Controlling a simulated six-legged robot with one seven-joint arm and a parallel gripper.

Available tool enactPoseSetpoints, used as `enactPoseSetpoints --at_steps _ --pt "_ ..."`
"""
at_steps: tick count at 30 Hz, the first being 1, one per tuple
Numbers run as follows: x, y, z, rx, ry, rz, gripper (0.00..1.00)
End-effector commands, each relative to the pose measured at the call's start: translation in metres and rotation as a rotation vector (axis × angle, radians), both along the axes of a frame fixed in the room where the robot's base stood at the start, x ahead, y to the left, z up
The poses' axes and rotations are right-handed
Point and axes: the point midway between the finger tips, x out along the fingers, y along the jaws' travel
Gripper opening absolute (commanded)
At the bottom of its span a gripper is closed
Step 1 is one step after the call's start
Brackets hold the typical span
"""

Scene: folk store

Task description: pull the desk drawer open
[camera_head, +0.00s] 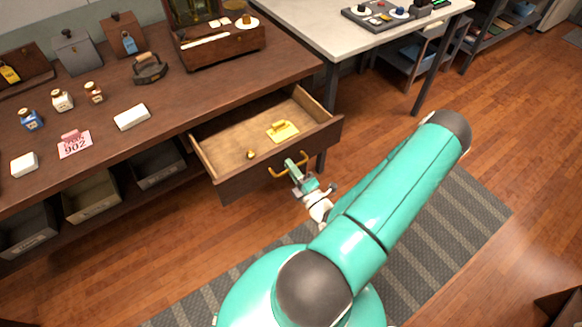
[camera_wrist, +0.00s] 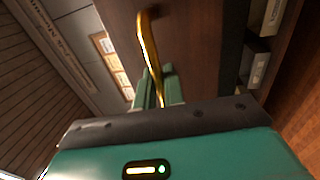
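The wooden desk drawer (camera_head: 237,137) is pulled out from the dark brown desk (camera_head: 200,92), and its inside shows. A curved brass handle (camera_head: 275,171) is on its front panel. My gripper (camera_head: 297,167) is at the right part of this handle. In the wrist view the handle (camera_wrist: 148,45) runs down between the two green fingers (camera_wrist: 158,88), which sit close on both sides of it. The fingertips' exact contact is partly hidden. A yellow object with a handle (camera_head: 282,131) and a small brass knob-like item (camera_head: 250,154) lie in the drawer.
On the desk stand small bottles (camera_head: 62,100), a pink 902 tag (camera_head: 74,145), white blocks (camera_head: 131,117), a dark iron (camera_head: 150,68) and a wooden box (camera_head: 218,45). Bins (camera_head: 92,195) are below. A grey-topped table (camera_head: 310,30) stands behind right. The floor (camera_head: 500,120) right is clear.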

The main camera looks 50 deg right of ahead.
Motion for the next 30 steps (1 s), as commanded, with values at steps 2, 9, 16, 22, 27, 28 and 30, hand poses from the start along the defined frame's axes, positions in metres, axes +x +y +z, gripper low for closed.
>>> enactPoseSetpoints --at_steps 2,9,16,22,27,28,30 --pt "0.000 -0.001 0.000 -0.003 -0.001 -0.003 0.24" --pt "0.000 -0.001 0.000 -0.001 -0.001 -0.001 0.27" --pt "-0.013 0.003 -0.003 0.001 0.002 -0.001 0.27" --pt "-0.050 0.013 -0.010 0.000 0.002 -0.004 0.27" --pt "-0.086 0.024 -0.017 0.001 0.002 -0.005 0.27" --pt "-0.092 0.026 -0.019 0.000 0.002 -0.004 0.27" --pt "-0.105 0.030 -0.021 0.000 0.001 -0.004 0.27"
